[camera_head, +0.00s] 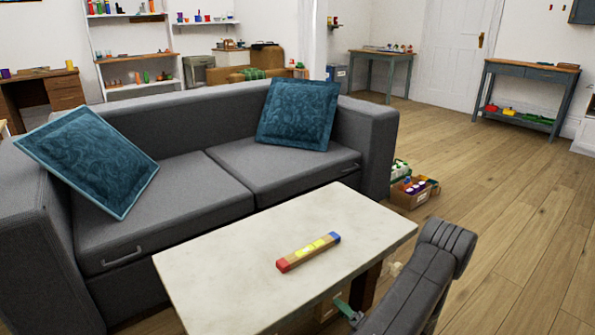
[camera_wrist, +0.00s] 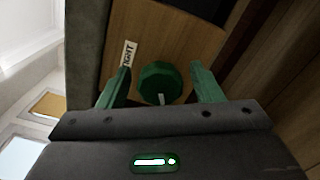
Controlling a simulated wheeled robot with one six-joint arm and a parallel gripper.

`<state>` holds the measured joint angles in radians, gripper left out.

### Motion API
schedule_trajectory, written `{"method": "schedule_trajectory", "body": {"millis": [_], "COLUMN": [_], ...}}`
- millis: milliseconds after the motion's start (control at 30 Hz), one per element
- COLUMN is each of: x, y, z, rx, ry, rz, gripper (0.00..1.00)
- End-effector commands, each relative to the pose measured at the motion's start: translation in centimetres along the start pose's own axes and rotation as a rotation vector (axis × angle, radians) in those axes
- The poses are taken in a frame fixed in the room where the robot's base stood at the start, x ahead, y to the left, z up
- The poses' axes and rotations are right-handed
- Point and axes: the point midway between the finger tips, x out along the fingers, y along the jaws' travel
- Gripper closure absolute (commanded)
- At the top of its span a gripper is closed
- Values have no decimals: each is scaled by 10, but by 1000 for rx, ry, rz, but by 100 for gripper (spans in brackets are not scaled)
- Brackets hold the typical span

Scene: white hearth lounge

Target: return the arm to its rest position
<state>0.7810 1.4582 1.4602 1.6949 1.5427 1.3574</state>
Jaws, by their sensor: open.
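My gripper (camera_wrist: 158,66) shows in the wrist view with its two green fingers apart. A dark green round knob (camera_wrist: 160,84) with a pale mark sits between and just beyond the fingers, on a wooden panel (camera_wrist: 190,35). I cannot tell whether the fingers touch it. A white label reading "IGHT" (camera_wrist: 128,54) is beside the knob. In the head view my grey arm (camera_head: 425,275) reaches down at the lower right, beside the marble-topped table. A bit of green at my gripper (camera_head: 345,309) shows below the table's edge; the rest is hidden.
The pale table top (camera_head: 220,265) carries a bar (camera_head: 308,252) with red and blue ends. A grey sofa (camera_head: 185,190) with two blue cushions (camera_head: 298,114) stands behind it. A box of items (camera_head: 412,196) is on the floor. Open wooden floor (camera_head: 510,200) lies to the right.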

Motion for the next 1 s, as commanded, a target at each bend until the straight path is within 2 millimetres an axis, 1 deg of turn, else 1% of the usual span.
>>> {"method": "schedule_trajectory", "body": {"millis": [1000], "x": [0], "y": [1], "z": [0], "rx": [835], "ry": [0], "rz": [0], "gripper": [41]}}
